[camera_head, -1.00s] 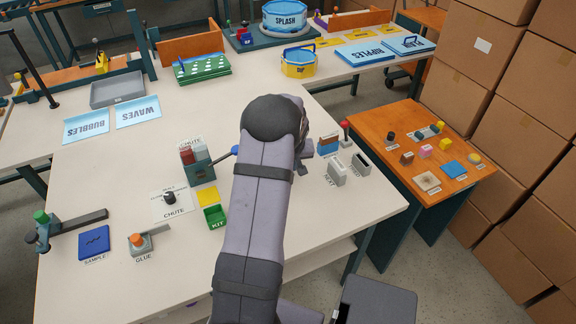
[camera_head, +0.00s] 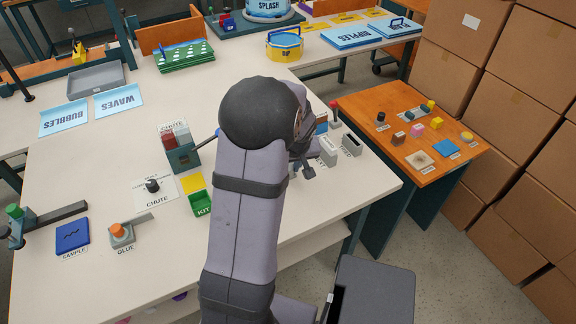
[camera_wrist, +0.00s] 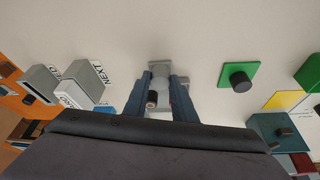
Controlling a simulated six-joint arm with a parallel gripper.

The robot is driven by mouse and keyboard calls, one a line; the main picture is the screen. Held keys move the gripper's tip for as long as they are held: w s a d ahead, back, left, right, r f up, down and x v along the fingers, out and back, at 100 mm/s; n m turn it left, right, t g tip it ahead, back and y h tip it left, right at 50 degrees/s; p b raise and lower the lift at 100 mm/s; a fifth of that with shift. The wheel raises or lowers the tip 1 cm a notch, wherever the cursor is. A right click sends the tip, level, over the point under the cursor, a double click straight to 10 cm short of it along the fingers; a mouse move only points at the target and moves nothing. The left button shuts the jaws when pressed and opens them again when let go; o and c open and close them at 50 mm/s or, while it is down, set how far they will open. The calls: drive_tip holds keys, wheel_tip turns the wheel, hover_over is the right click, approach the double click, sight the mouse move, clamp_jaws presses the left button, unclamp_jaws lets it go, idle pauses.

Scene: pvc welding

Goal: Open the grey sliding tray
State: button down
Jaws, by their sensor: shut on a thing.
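A shallow grey tray (camera_head: 95,80) stands at the back left of the white table in the head view, well away from my gripper. In the wrist view, my gripper (camera_wrist: 160,78) points at the white tabletop, its two dark blue fingers closed around a small grey piece (camera_wrist: 159,68). A short black round part (camera_wrist: 152,98) shows between the fingers. I cannot tell whether the grey piece belongs to a tray. In the head view, my arm hides most of the gripper and what it holds.
Grey slotted boxes (camera_head: 328,152) stand near the table's right edge, by a red-topped lever (camera_head: 334,110). A green plate with a black knob (camera_wrist: 238,78) lies right of the fingers. The chute unit (camera_head: 182,155) and green kit box (camera_head: 201,203) are left of my arm.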

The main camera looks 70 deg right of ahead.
drive_tip(key=c, duration=1.5)
unclamp_jaws()
drive_tip(key=shift+o, duration=0.2)
drive_tip(key=shift+r, duration=0.15)
drive_tip(key=v, duration=0.7)
